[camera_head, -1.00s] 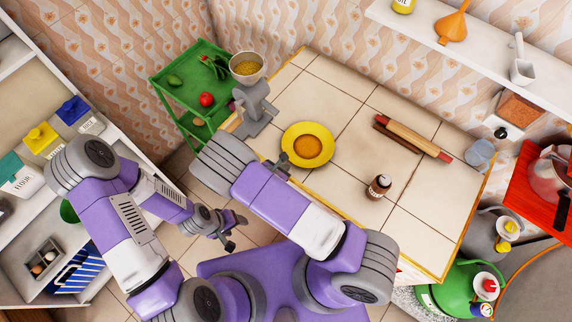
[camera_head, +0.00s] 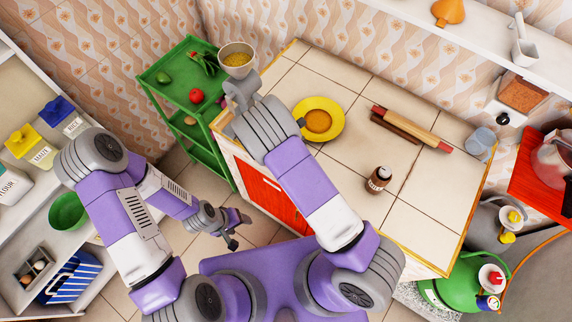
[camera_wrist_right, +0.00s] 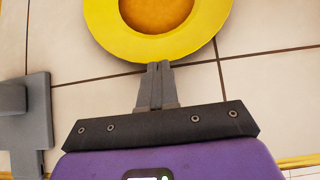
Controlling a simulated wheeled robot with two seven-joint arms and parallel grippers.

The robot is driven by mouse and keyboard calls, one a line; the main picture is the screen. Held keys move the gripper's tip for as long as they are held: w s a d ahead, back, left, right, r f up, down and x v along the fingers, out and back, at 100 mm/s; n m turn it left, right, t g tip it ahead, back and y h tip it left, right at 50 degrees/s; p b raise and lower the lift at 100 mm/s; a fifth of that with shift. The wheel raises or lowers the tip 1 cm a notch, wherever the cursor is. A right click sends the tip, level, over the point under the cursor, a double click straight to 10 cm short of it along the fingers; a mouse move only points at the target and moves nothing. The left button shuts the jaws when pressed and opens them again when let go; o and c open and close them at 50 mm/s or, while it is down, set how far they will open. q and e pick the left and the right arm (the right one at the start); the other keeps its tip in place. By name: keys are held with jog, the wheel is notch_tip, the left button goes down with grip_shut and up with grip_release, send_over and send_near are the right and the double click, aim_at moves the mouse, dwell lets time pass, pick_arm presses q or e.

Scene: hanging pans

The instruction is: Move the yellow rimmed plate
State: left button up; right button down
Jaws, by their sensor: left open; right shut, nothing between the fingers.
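The yellow rimmed plate (camera_head: 336,107), with an orange-brown centre, lies flat on the tiled counter, left of the rolling pin. Its near part shows in the right wrist view (camera_wrist_right: 215,25). My right gripper (camera_wrist_right: 159,67) is shut and empty, its fingertips at the plate's near rim and seeming to touch it. In the head view my right forearm mostly hides this gripper. My left gripper (camera_head: 240,230) is open and empty, held low over the floor left of the counter, well away from the plate.
A grey grinder (camera_head: 240,93) with a grain-filled bowl (camera_head: 237,57) stands at the counter's left edge. A green shelf (camera_head: 178,95) stands at left. Counter behind the plate is clear.

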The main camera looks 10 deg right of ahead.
aim_at(318, 117)
jog(key=w+d+b, duration=0.1)
jog(key=w+d, duration=0.3)
jog(key=w+d+b, duration=0.1)
jog(key=w+d, duration=0.2)
jog(key=d, duration=0.1)
jog(key=shift+w+d+b, duration=0.2)
jog(key=shift+w+b, duration=0.1)
jog(key=shift+w, duration=0.2)
jog(key=shift+s+r, duration=0.1)
jog(key=shift+s, duration=0.1)
jog(key=shift+s+a, duration=0.1)
jog(key=shift+a, duration=0.2)
jog(key=shift+s+a+b, duration=0.45)
jog(key=shift+s+a, duration=0.5)
jog(key=shift+a, duration=0.05)
pick_arm(q)
jog(key=f+p, duration=0.1)
jog(key=f, duration=0.2)
jog(key=shift+w+f, duration=0.15)
jog(key=shift+w, duration=0.05)
pick_arm(e)
jog(key=v, duration=1)
jog(key=shift+s+a, duration=0.15)
jog(key=shift+s, duration=0.15)
